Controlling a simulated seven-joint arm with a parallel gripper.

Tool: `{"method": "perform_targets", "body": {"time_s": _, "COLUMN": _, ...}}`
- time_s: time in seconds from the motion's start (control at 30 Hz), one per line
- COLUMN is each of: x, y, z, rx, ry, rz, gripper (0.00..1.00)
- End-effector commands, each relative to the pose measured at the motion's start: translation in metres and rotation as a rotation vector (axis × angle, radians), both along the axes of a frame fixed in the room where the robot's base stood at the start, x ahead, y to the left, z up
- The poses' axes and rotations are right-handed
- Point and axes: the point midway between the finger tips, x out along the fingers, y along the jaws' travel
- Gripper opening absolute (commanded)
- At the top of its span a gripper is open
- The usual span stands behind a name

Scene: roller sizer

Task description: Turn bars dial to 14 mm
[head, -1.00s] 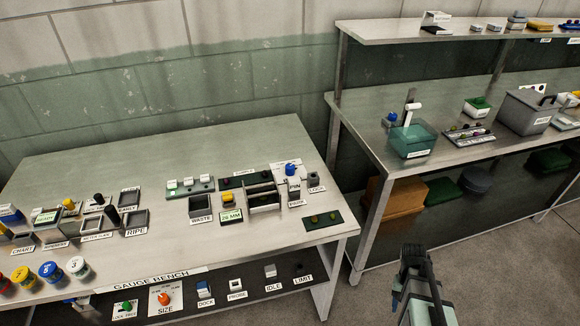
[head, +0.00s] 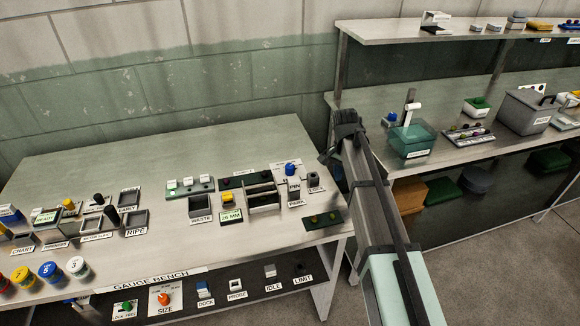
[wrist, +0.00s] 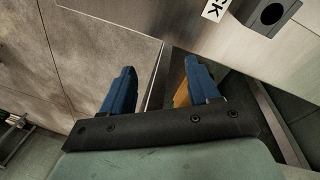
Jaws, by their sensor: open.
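The bar unit (head: 263,196) sits toward the right of the left bench, with a display (head: 231,216) beside it that seems to read 26 MM. A blue knob (head: 291,169) stands at its right, behind a PIN label. An orange dial (head: 164,299) labelled SIZE is on the bench's front panel. I cannot tell which of these is the bars dial. My gripper (head: 343,122) is raised right of the bar unit, apart from both knobs. In the wrist view its blue fingers (wrist: 160,80) are spread open with nothing between them.
A grey block with a dark hole (head: 316,180) sits near the bench's right edge; it seems to show in the wrist view (wrist: 272,14). A WASTE bin (head: 200,208) is left of the bars. The right bench (head: 372,150) stands just behind my arm. The bench's back is clear.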

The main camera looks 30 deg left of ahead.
Motion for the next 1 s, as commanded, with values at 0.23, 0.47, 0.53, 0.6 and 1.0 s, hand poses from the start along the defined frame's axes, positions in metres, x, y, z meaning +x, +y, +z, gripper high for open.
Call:
{"method": "perform_targets", "body": {"time_s": 0.23, "x": 0.0, "y": 0.144, "z": 0.077, "rx": 0.109, "ry": -0.025, "rz": -0.156, "gripper": 0.6}}
{"method": "perform_targets", "body": {"time_s": 0.47, "x": -0.013, "y": 0.196, "z": 0.109, "rx": 0.151, "ry": -0.021, "rz": -0.231, "gripper": 0.6}}
{"method": "perform_targets", "body": {"time_s": 0.53, "x": -0.015, "y": 0.199, "z": 0.109, "rx": 0.155, "ry": -0.02, "rz": -0.238, "gripper": 0.6}}
{"method": "perform_targets", "body": {"time_s": 0.6, "x": -0.015, "y": 0.199, "z": 0.104, "rx": 0.155, "ry": -0.019, "rz": -0.24, "gripper": 0.6}}
{"method": "perform_targets", "body": {"time_s": 1.0, "x": -0.016, "y": 0.198, "z": 0.041, "rx": 0.153, "ry": -0.019, "rz": -0.238, "gripper": 0.6}}
